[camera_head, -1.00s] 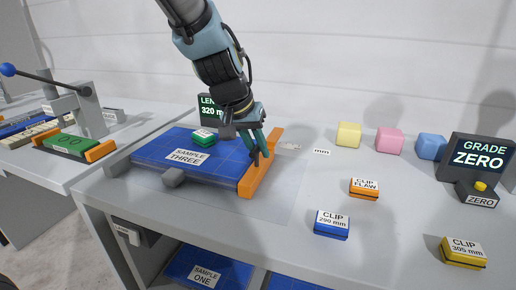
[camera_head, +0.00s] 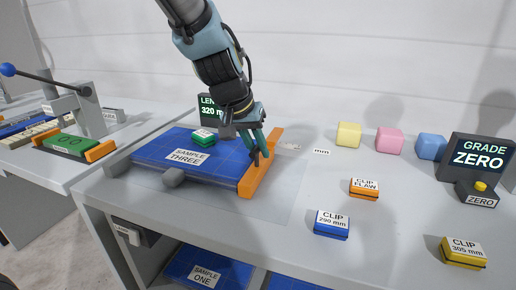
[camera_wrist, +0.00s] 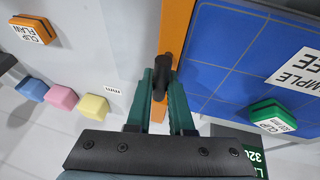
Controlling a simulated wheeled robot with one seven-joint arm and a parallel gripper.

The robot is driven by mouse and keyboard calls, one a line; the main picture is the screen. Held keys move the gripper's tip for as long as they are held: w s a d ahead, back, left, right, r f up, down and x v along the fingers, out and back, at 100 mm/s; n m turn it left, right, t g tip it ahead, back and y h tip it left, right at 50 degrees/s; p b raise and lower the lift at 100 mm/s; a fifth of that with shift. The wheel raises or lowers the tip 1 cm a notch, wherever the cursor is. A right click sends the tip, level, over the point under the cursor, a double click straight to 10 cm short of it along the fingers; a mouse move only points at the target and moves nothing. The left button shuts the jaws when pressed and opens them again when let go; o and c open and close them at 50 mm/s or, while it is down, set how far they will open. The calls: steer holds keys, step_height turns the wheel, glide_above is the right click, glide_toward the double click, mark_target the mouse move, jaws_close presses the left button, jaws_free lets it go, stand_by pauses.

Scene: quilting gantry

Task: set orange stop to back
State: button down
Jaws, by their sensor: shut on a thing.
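The orange stop (camera_head: 259,168) is a long bar lying along the right edge of the blue gridded sample three panel (camera_head: 222,164). It also shows in the wrist view (camera_wrist: 175,35), running up from my fingers. My gripper (camera_head: 262,156) reaches down over the bar. In the wrist view my gripper (camera_wrist: 161,85) has its green fingers shut on a dark knob (camera_wrist: 163,68) on the stop. The length display (camera_head: 208,105) behind the panel is partly hidden by my arm and reads 320.
A green clip (camera_head: 203,136) sits on the panel. A clip flaw (camera_head: 364,188), a blue 290 mm clip (camera_head: 331,224) and a yellow 305 mm clip (camera_head: 463,252) lie to the right. Yellow, pink and blue blocks stand behind. A grade display (camera_head: 480,155) reads ZERO.

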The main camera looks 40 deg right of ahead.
steer(key=s+d+p, duration=0.1)
steer(key=s, duration=0.1)
steer(key=s+d+p, duration=0.1)
steer(key=s+p, duration=0.1)
steer(key=s+d+p, duration=0.1)
steer(key=s+d, duration=0.1)
steer(key=shift+s+d+r+p, duration=0.1)
steer(key=shift+s+r+p, duration=0.05)
steer(key=shift+s+p, duration=0.15)
steer(key=shift+s+d, duration=0.2)
steer(key=shift+s, duration=0.05)
steer(key=c, duration=0.8)
jaws_free()
steer(key=shift+s, duration=0.1)
steer(key=v, duration=1)
steer(key=shift+r+b, duration=0.25)
steer(key=shift+b, duration=0.1)
